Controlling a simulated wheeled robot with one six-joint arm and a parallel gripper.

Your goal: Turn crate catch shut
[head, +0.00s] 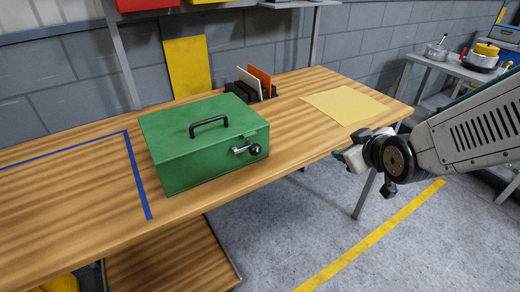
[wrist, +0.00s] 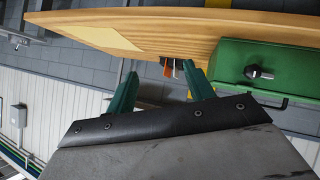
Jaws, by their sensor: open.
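The green crate (head: 185,175) sits on the wooden table with its lid down and a black handle (head: 209,121) on top. Its catch (head: 247,149) is a metal lever with a dark knob on the right part of the front face, lying roughly level with the knob to the right. In the wrist view, which is turned over, the crate (wrist: 285,58) and catch (wrist: 258,72) show at the right. My gripper (head: 348,157) is open and empty, off the table's front edge, well to the right of the catch and apart from it.
The wooden table (head: 90,205) has a blue tape line (head: 138,178) left of the crate. A black rack (head: 243,92) with white and orange sheets stands behind it. A yellow sheet (head: 345,104) lies at the right. Space between my gripper and the catch looks clear.

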